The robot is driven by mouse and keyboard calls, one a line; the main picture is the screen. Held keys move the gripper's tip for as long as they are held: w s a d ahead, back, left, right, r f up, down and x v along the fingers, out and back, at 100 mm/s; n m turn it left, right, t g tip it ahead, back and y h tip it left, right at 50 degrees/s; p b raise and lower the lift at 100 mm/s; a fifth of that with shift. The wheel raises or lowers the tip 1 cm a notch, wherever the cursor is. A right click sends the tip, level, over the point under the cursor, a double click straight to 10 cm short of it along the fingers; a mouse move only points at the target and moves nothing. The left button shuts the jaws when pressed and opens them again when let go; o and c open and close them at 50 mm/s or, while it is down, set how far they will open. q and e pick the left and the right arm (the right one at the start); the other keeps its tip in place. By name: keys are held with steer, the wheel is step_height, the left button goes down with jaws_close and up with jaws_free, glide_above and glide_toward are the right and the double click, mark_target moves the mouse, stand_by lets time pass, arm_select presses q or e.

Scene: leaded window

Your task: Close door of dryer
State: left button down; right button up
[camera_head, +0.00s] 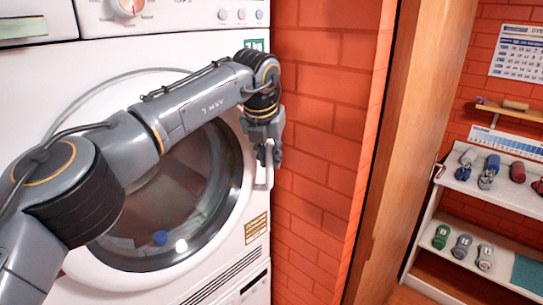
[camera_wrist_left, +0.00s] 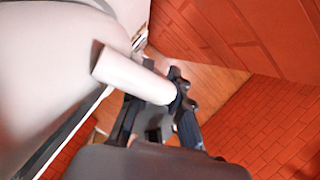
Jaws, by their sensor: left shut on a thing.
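The white dryer (camera_head: 110,50) fills the left of the head view. Its round glass door (camera_head: 195,205) lies flush or nearly flush with the front; I cannot tell whether a small gap is left. A white handle (camera_head: 263,181) stands at the door's right edge. My left gripper (camera_head: 268,158) is at this handle, shut on it, and my left arm crosses in front of the door. In the left wrist view the white handle (camera_wrist_left: 128,74) runs into my left gripper (camera_wrist_left: 172,100). A blue item (camera_head: 160,238) shows behind the glass. My right gripper is not in view.
An orange brick wall (camera_head: 318,130) stands close to the dryer's right side, with a wooden post (camera_head: 410,150) beyond it. A white shelf (camera_head: 490,188) with several small items stands at the far right, below a calendar (camera_head: 518,52).

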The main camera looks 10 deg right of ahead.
arm_select(q)
steer(key=shift+w+a+r, duration=0.2)
steer(key=shift+w+r, duration=0.1)
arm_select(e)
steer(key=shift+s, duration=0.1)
arm_select(q)
steer(key=c, duration=1.4)
jaws_free()
steer(key=shift+c, duration=0.2)
steer(key=shift+o, duration=0.8)
steer(key=shift+w+f, duration=0.1)
steer(key=shift+f, duration=0.1)
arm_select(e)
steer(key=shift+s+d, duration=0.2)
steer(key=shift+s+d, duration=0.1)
arm_select(q)
steer(key=v, duration=1.2)
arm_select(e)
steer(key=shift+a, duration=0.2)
